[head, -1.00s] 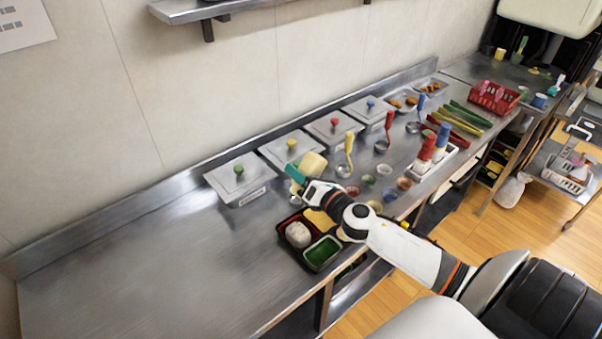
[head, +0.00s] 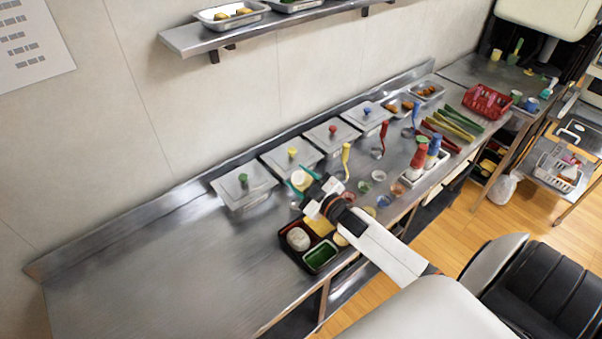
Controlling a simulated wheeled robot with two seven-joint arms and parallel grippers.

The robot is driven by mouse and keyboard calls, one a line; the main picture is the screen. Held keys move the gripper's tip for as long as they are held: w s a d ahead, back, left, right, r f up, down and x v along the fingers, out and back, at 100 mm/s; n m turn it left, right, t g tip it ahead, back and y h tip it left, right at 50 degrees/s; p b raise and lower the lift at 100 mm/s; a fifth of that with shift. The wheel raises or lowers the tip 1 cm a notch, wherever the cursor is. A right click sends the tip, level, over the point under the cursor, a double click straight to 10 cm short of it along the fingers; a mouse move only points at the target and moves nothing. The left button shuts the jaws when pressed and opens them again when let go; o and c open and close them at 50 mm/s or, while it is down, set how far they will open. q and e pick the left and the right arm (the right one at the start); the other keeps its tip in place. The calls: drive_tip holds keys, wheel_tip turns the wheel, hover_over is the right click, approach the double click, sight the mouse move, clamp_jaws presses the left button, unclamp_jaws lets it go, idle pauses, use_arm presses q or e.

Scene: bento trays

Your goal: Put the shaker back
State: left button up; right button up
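The shaker (head: 299,179), a cream-coloured cylinder with a pale top, is between the teal fingers of my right gripper (head: 302,181). The fingers look closed on its sides. It looks roughly upright, above the counter just behind the bento tray. The wrist partly hides its lower part. A white holder (head: 427,178) at the counter's front right bears a red bottle (head: 418,161) and a blue and white bottle (head: 433,151). My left gripper is not in view.
The dark bento tray (head: 283,240) holds a white rice ball, a green and a yellow filling. Several lidded steel bins (head: 241,192) line the back. Ladles, small bowls and tongs (head: 455,125) lie right. The counter's left (head: 150,265) is clear.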

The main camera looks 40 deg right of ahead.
drive_tip(key=m, duration=0.3)
drive_tip(key=shift+r+b, duration=0.35)
drive_tip(key=m, duration=0.3)
drive_tip(key=shift+r+m, duration=0.2)
drive_tip(key=shift+m, duration=0.1)
